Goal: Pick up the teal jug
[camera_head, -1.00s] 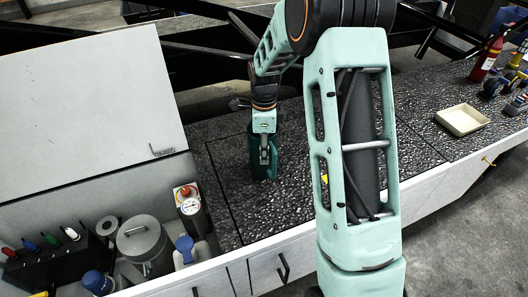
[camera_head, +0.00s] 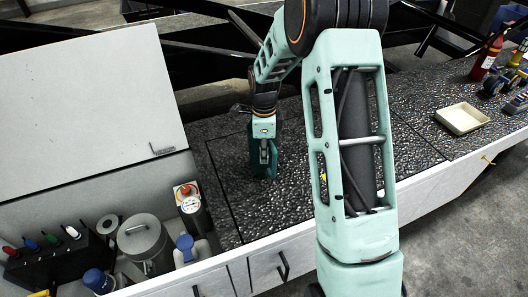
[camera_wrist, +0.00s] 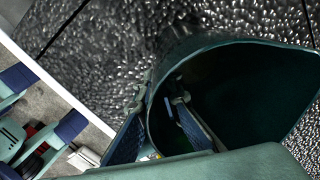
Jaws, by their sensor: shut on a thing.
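The teal jug (camera_head: 257,171) stands on the dark speckled worktop near its left part, largely covered by my gripper in the head view. My gripper (camera_head: 265,158) points down at it from above. In the wrist view the jug's dark open mouth (camera_wrist: 235,85) fills the right side. My gripper (camera_wrist: 160,128) is shut on the jug's wall at the rim, with one finger outside and the other inside the mouth. Whether the jug's base touches the worktop is hard to tell.
An open bin on the left holds a grey canister (camera_head: 143,240), a gauge device (camera_head: 190,205) and a black rack (camera_head: 60,262). A cream tray (camera_head: 462,118) and a red extinguisher (camera_head: 487,57) are at the right. Worktop right of the jug is partly hidden by my arm.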

